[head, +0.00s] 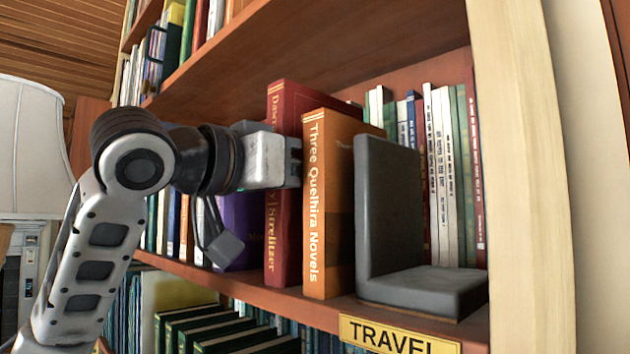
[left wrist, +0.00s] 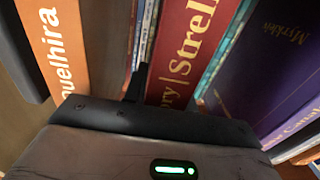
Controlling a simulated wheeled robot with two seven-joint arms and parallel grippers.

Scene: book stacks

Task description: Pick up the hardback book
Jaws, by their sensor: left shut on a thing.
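My left gripper (head: 284,162) reaches in from the left and is shut on a red hardback book (head: 284,235) with gold lettering, across its spine. My right gripper is not in view.
A dark grey bookend (head: 390,210) stands right of the orange book. A purple book (head: 240,225) stands left of the red one. Thin books (head: 445,170) line the back right. The upper shelf (head: 300,60) hangs overhead; a TRAVEL label (head: 398,337) marks the shelf's front edge.

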